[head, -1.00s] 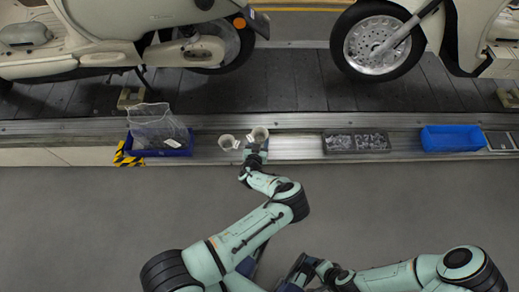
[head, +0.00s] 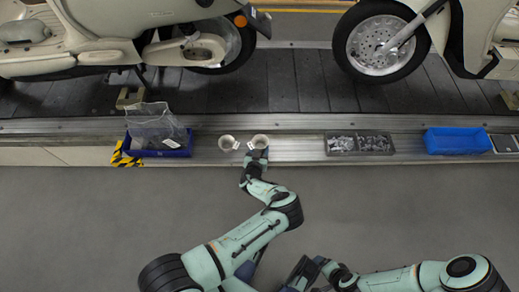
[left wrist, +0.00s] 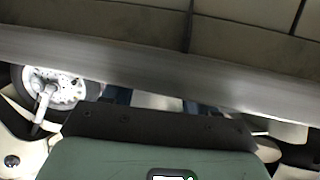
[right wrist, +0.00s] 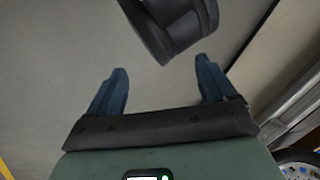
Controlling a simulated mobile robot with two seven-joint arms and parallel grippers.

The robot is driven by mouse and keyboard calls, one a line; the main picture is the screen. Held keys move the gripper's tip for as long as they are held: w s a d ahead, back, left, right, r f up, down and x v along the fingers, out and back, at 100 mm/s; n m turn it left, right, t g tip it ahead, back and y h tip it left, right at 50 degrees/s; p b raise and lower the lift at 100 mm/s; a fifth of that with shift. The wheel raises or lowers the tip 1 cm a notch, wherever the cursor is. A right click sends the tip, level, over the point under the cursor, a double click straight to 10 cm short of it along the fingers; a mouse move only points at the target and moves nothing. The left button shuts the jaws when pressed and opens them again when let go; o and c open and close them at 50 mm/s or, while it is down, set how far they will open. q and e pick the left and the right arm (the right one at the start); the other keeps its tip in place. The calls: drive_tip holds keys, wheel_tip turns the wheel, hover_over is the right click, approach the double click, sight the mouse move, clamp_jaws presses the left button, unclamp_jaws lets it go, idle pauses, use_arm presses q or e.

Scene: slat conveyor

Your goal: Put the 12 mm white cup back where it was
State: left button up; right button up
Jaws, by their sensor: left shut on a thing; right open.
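Two white cups with small labels stand side by side on the metal ledge in the head view, a left cup (head: 228,142) and a right cup (head: 259,140). The labels are too small to read, so I cannot tell which is the 12 mm one. My left gripper (head: 257,153) is shut on the right cup from the near side, and the cup looks upright, level with the other one. In the left wrist view a pale surface (left wrist: 158,101) shows between the fingers. My right gripper (right wrist: 160,85) is open and empty, over the floor away from the ledge.
A blue bin with a clear bag (head: 160,150) is left of the cups. A grey two-part tray of small parts (head: 328,146) and a blue bin (head: 458,150) are to the right. Bare ledge (head: 298,148) lies between the right cup and the tray. Scooters stand on the slat conveyor (head: 285,88) behind.

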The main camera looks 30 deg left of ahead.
sight(259, 150)
use_arm(q)
drive_tip(key=shift+f, duration=0.4)
use_arm(e)
drive_tip(key=shift+w+d+f, duration=0.25)
drive_tip(key=shift+w+f, duration=0.1)
drive_tip(key=shift+w, duration=0.05)
